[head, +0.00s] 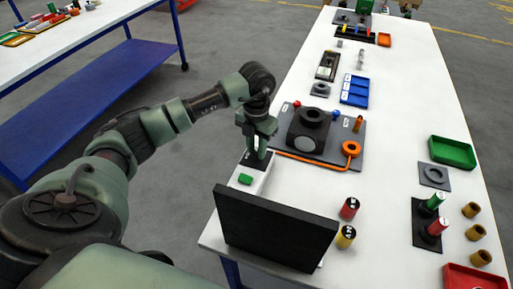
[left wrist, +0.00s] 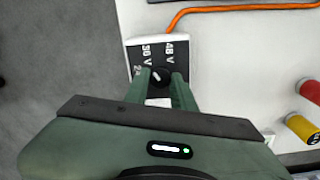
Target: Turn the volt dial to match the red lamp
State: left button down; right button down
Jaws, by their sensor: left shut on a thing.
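The volt dial (left wrist: 160,77) is a small black knob with a white pointer mark on a white box (left wrist: 191,50). The dark label beside it shows "48 V", another value that looks like "36 V" or "96 V", and a partly covered one. My left gripper (left wrist: 161,84) is shut on the dial, one finger on each side. In the head view my left gripper (head: 258,153) points down onto the box and hides the dial. A small red knob or lamp (head: 297,104) stands on the grey plate; I cannot tell whether it is lit. My right gripper is not in view.
A black upright panel (head: 275,228) stands at the near table edge. An orange cable (head: 310,160) runs from the box to an orange ring (head: 351,148).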

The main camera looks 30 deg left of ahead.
aim_at(256, 152)
pick_arm(q)
jog(key=shift+w+r, duration=0.1)
jog(key=c, duration=1.2)
grip_release()
jog(key=shift+o, duration=0.2)
notch_tip(256, 152, up, 7)
jog(key=shift+f+b, duration=0.1)
jog(key=shift+b, duration=0.85)
jog(key=shift+r, duration=0.5)
jog(key=shift+f, duration=0.1)
